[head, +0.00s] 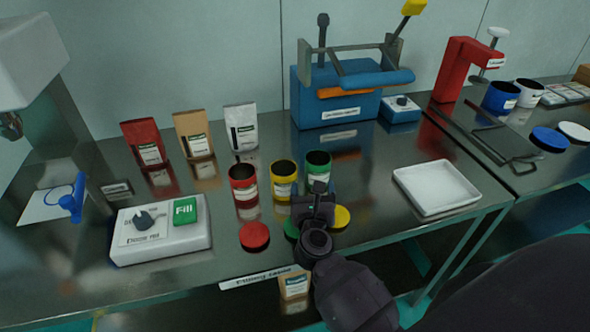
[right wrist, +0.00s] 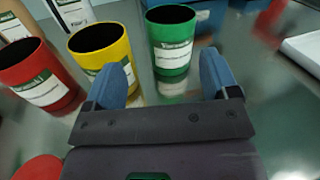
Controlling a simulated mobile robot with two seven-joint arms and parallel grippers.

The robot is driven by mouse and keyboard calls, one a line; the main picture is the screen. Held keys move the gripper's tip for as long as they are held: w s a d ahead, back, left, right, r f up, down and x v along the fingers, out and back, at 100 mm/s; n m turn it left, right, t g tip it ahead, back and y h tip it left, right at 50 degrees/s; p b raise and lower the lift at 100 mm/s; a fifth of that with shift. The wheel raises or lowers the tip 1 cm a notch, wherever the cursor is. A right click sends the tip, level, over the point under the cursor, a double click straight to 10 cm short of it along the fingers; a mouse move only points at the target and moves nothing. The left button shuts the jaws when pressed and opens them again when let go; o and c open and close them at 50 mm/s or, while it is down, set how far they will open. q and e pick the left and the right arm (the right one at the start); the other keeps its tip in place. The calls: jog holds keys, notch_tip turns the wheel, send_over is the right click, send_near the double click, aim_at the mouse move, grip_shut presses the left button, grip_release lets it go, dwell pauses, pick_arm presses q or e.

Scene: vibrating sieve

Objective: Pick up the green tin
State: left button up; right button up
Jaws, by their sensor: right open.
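The green tin (head: 318,165) stands upright and open-topped on the metal table, at the right end of a row with the yellow tin (head: 284,180) and the red tin (head: 243,184). My right gripper (head: 316,190) is just in front of the green tin in the head view and hides its lower part. In the right wrist view, the green tin (right wrist: 171,45) stands ahead of my open fingers (right wrist: 163,80), nearer the right finger and apart from both. The yellow tin (right wrist: 104,55) is partly behind the left finger. My left gripper is not in view.
A red lid (head: 254,235), a yellow lid (head: 341,217) and a partly hidden green lid (head: 291,228) lie in front of the tins. A white tray (head: 437,188) is to the right, a Fill box (head: 160,242) to the left, and a blue sealer (head: 336,103) behind.

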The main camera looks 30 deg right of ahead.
aim_at(318, 169)
jog(key=shift+s+d+m+h, duration=0.35)
jog(key=shift+d+m+h, duration=0.05)
jog(key=shift+m, duration=0.5)
jog(key=shift+x, duration=5.45)
jog(key=shift+f, duration=0.25)
jog(key=c, duration=0.6)
